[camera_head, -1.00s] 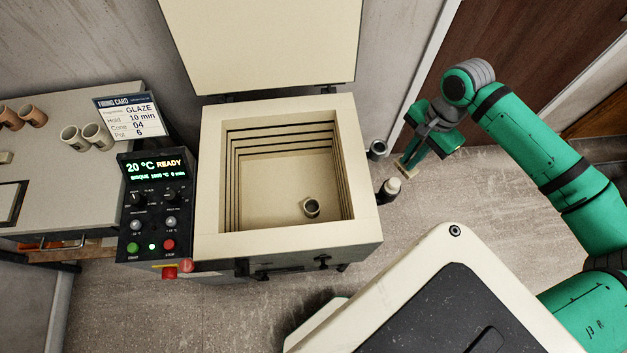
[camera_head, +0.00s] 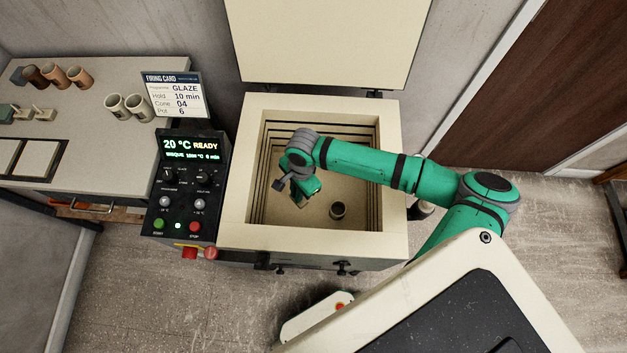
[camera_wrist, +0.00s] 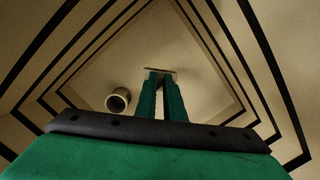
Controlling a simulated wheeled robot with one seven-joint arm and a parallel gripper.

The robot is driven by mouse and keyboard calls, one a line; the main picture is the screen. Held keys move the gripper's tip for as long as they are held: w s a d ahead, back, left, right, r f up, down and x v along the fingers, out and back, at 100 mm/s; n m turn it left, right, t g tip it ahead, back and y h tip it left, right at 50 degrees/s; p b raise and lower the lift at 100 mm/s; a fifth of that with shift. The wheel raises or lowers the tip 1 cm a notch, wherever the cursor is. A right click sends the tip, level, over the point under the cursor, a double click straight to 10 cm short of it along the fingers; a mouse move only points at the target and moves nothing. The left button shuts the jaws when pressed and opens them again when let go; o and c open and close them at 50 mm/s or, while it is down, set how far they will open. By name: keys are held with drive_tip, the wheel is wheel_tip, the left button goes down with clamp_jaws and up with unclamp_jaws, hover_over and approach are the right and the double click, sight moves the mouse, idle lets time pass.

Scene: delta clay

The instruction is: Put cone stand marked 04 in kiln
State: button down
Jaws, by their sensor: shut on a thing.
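The kiln (camera_head: 310,242) is a cream box with its lid up and its top open. My gripper (camera_wrist: 162,80) is inside the chamber, pointing down toward the floor. It is shut on a thin tan piece, the cone stand (camera_wrist: 160,70), of which only a narrow strip shows at the fingertips. Its marking cannot be read, and I cannot tell whether it touches the floor. In the head view my arm and wrist cover most of the gripper. A small pot (camera_head: 338,210) stands on the kiln floor to the right of my gripper; it also shows in the wrist view (camera_wrist: 118,100).
The kiln's control panel (camera_head: 186,190) is on its left, reading 20 °C READY. A firing card (camera_head: 177,98) shows GLAZE, cone 04, pot 6. The bench (camera_head: 90,150) at left holds several cups and other cone stands (camera_head: 43,114).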

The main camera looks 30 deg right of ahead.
drive_tip(key=f, duration=0.2)
drive_tip(key=a+f, duration=0.1)
drive_tip(key=f, duration=0.4)
drive_tip(key=shift+a, duration=0.25)
drive_tip(key=shift+f, duration=2.05)
drive_tip(key=shift+f, duration=0.1)
drive_tip(key=c, duration=1.9)
unclamp_jaws()
drive_tip(key=shift+o, duration=0.2)
drive_tip(key=shift+d, duration=0.1)
drive_tip(key=r, duration=0.4)
drive_tip(key=d+r, duration=0.1)
drive_tip(key=r, duration=0.7)
drive_tip(key=shift+w+d+r, duration=0.1)
drive_tip(key=shift+w+d, duration=0.05)
drive_tip(key=shift+d, duration=0.15)
